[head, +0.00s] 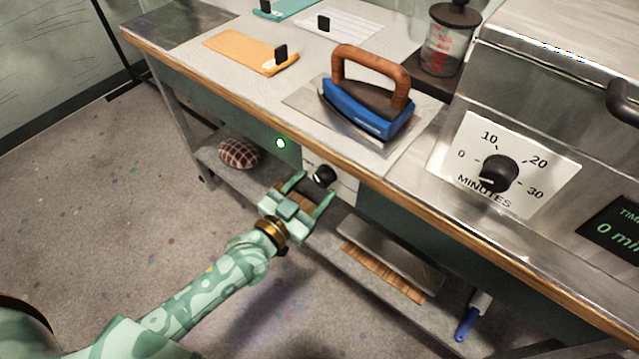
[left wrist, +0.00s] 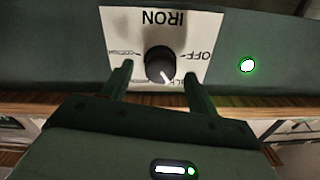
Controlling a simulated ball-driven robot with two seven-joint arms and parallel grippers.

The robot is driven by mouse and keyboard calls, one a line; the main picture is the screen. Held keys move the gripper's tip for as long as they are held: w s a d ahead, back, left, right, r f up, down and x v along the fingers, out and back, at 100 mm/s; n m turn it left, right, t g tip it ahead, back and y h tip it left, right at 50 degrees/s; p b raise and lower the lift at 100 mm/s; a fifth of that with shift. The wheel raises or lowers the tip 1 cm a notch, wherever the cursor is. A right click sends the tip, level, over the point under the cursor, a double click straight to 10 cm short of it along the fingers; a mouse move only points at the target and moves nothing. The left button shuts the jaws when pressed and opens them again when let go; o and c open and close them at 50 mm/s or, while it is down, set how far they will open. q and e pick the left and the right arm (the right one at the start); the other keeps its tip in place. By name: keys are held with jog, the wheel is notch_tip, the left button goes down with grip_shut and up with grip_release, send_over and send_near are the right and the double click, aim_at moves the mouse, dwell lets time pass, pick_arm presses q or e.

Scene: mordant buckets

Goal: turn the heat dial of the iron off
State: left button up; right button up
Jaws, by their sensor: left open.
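The iron's black heat dial (head: 325,176) is on a white panel on the table's front side. In the left wrist view the dial (left wrist: 160,65) sits on the label plate (left wrist: 185,25), which reads IRON upside down, with OFF to the right and a partly hidden word below. Its white mark points down and slightly right, towards the partly hidden word, not OFF. My left gripper (head: 314,190) is open and empty in front of the dial. In the wrist view its fingers (left wrist: 160,88) lie either side of the dial's lower part; contact cannot be told. My right gripper is not in view.
A green light (head: 281,143) glows beside the panel. The blue iron (head: 368,108) stands on a plate on the tabletop above. A minutes dial (head: 497,173) is on the steel unit at right. A shelf below holds a checkered bundle (head: 239,153) and a wooden-edged tool (head: 385,270).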

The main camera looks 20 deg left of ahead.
pick_arm(q)
jog(key=shift+x, duration=1.2)
jog(key=c, duration=1)
